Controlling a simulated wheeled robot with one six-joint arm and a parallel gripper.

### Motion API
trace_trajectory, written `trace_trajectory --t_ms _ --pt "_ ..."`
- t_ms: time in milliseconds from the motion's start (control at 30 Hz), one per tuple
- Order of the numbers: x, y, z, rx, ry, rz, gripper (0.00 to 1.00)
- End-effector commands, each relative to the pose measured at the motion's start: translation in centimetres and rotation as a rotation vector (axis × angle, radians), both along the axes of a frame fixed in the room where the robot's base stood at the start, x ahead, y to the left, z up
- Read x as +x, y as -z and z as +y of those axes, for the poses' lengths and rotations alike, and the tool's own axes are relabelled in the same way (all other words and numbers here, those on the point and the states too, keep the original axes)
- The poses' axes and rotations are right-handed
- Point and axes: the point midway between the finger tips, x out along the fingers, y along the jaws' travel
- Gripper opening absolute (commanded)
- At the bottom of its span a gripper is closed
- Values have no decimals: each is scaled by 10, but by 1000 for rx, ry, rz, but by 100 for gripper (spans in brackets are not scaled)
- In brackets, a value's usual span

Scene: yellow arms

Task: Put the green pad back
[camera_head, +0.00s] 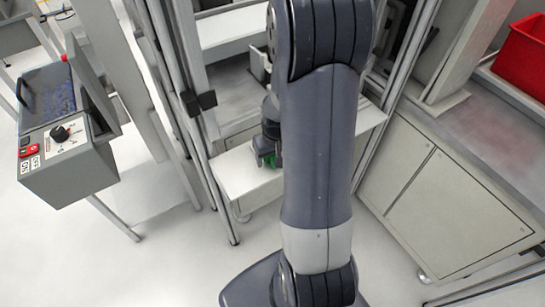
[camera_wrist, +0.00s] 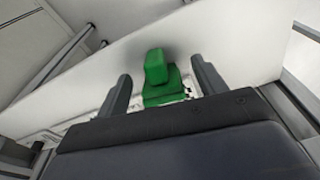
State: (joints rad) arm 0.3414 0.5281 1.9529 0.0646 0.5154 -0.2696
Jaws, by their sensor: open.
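The green pad (camera_wrist: 160,87) shows in the wrist view as a bright green block with a raised upper part, on a white surface. My gripper (camera_wrist: 158,84) is open, with one dark finger on each side of the pad and visible gaps between fingers and pad. My arm hides much of that area. I cannot tell whether the pad's underside is touching anything besides the white surface.
Metal frame posts (camera_head: 192,100) stand left of the shelf. A grey control box (camera_head: 70,135) with a knob and red button is at the left. A grey cabinet (camera_head: 440,200) and a red bin (camera_head: 524,55) are at the right. Floor is clear at lower left.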

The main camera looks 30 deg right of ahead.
Motion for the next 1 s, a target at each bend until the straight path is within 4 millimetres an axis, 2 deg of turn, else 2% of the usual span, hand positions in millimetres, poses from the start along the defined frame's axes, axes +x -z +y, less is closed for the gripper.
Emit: trace_trajectory --t_ms 133,767,1000 --pt "0 0 0 0 0 0 66" --pt "0 -1 0 0 0 -1 15" --pt "1 -5 0 -1 0 -3 14"
